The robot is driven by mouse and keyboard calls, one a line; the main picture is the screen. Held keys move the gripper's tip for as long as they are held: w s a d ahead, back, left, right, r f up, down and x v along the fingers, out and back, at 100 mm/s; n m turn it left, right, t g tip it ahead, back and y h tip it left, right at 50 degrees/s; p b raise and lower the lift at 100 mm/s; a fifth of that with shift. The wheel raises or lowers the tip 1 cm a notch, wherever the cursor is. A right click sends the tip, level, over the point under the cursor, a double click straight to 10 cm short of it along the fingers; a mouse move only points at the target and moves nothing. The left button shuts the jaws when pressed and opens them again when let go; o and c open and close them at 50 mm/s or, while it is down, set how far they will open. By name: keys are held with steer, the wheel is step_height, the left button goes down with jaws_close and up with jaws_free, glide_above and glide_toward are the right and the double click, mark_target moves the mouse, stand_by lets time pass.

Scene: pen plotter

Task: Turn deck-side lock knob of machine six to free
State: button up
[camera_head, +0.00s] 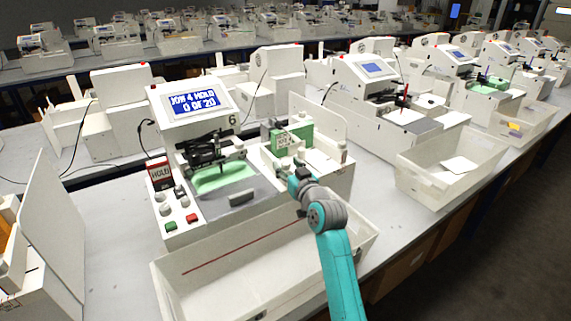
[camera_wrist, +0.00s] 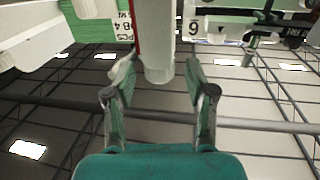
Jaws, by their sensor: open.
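Machine six (camera_head: 190,105) stands at the middle left, with a "6" on its housing and a screen (camera_head: 194,103) reading "JOB 4 HOLD 0 OF 20". My gripper (camera_head: 290,172) is at the front of its right-hand deck, beside the green block with a white label. In the wrist view my gripper (camera_wrist: 160,78) is open, one finger on each side of a pale post with a rounded end (camera_wrist: 158,72). I see a gap on both sides of it. I cannot tell whether this post is the lock knob. The knob's setting cannot be read in either view.
A red HOLD sign (camera_head: 159,173) and several buttons are on the machine's front left. An open white bin (camera_head: 205,292) stands in front, under my arm. Another bin (camera_head: 437,178) is to the right. A similar machine (camera_head: 372,85) stands behind it.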

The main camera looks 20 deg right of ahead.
steer(key=shift+w+a, duration=0.1)
steer(key=shift+w, duration=0.55)
jaws_close()
steer(key=shift+n+y, duration=0.5)
steer(key=shift+y, duration=0.3)
steer(key=shift+f+n+g+y, duration=0.1)
steer(key=shift+n+g+y, duration=1.1)
steer(key=shift+n+y, duration=0.85)
steer(key=shift+m+y, duration=0.25)
steer(key=shift+y, duration=0.3)
jaws_free()
